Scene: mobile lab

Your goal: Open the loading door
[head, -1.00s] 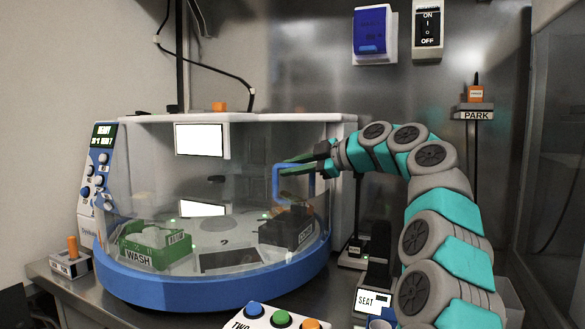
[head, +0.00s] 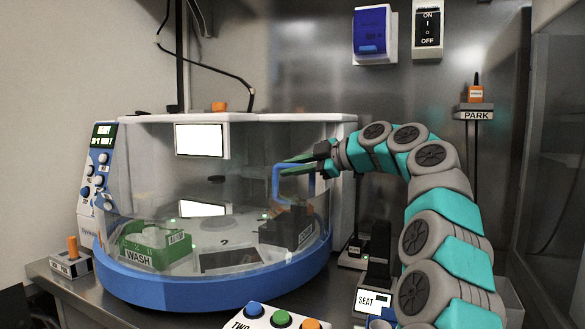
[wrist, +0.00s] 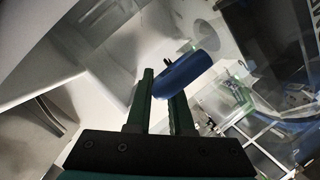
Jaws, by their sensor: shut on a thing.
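The loading door (head: 240,215) is a clear curved panel across the front of the white and blue machine. Its blue handle (head: 276,184) stands upright near the door's right edge. My gripper (head: 290,164) reaches in from the right and is shut on the handle. In the wrist view the blue handle (wrist: 186,75) lies between the two green fingertips of my gripper (wrist: 163,88). The door looks closed or nearly so in the head view; its exact edge is hard to make out through the clear panel.
Behind the panel are a green WASH tray (head: 155,247) and a dark block (head: 288,226). A button box (head: 280,320) stands in front, a SEAT stand (head: 375,275) at right, and an orange-handled box (head: 72,262) at left. A PARK shelf (head: 474,112) is on the back wall.

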